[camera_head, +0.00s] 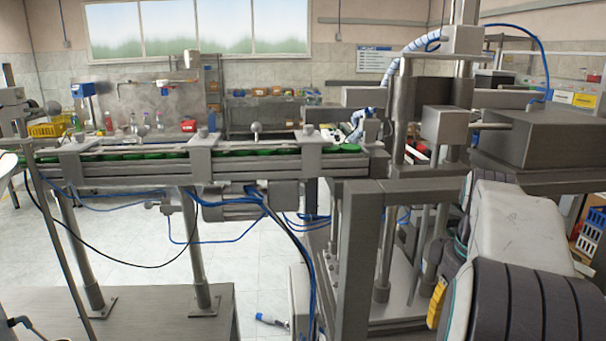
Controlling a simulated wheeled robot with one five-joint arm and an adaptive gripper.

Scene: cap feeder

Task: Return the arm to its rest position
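The white and dark ribbed body at the lower right (515,235) looks like my own arm, close to the camera and partly cut off by the frame. Its end is not visible, so I cannot see my gripper or whether it holds anything. The cap feeder's rail (130,172) runs across the left and middle, with a row of green caps (255,152) in its channel. The rail ends at a grey metal frame (357,215) just left of my arm. The feeder's upright mechanism (445,125) stands behind the arm.
A small white bottle-like object with a blue end (270,320) lies low near the feeder's base. A blue crate (591,231) stands at the right edge. A yellow bin (48,129) is at the back left. The pale floor (150,250) shows open between the feeder's legs.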

